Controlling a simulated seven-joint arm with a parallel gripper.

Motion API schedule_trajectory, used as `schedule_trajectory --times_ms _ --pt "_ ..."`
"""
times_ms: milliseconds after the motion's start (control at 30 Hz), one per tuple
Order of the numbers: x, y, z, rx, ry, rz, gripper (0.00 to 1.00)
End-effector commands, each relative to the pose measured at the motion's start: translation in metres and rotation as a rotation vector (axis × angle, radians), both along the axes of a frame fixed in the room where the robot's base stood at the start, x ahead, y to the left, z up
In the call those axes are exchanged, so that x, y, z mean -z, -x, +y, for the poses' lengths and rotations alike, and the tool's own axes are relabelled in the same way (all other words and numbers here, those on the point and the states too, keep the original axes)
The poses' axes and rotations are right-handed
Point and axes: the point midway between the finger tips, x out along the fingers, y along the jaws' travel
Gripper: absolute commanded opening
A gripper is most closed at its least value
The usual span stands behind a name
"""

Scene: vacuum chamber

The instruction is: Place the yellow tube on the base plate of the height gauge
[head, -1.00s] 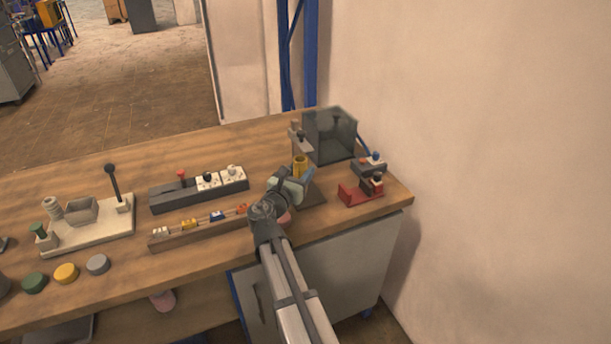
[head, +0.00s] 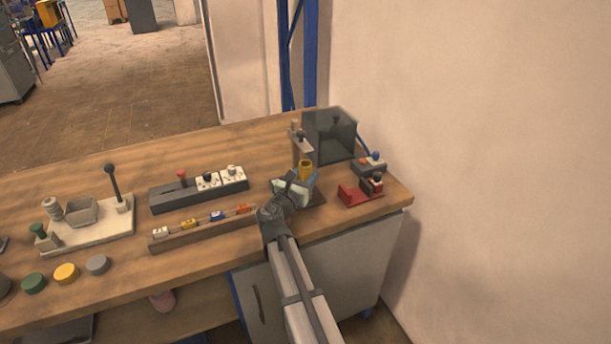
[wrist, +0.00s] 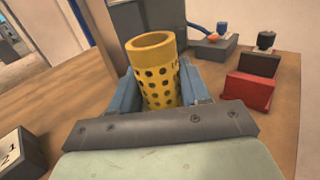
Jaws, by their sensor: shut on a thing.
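The yellow tube (wrist: 157,68) is upright with a perforated wall and an open top in the wrist view. My gripper (wrist: 165,90) has its blue fingers on either side of the tube and is shut on it. In the head view the yellow tube (head: 306,169) shows above my gripper (head: 304,180), in front of the post of the height gauge (head: 300,144). The gauge's dark base plate (head: 316,197) shows partly beside my gripper. My gripper hides the tube's lower end, so I cannot tell whether it touches the plate.
A dark, see-through box (head: 330,136) stands behind the gauge. A red device (head: 361,190) stands to the right, near the table edge. A wooden rack (head: 203,231) with small coloured pieces and a black strip with sockets (head: 199,190) lie to the left.

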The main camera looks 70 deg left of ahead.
Motion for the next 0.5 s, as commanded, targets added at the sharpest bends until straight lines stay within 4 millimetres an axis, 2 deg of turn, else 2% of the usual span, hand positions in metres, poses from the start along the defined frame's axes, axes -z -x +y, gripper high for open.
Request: schedule_trajectory --times_ms 100,133,400,500 --pt "0.0026 0.0001 0.0001 0.0 0.0 0.0 0.12" --pt "0.0028 0.0001 0.0 0.0 0.0 0.0 0.47" --pt "0.0024 0.0001 0.0 0.0 0.0 0.0 0.71" --pt "0.0023 0.0001 0.0 0.0 0.0 0.0 0.71"
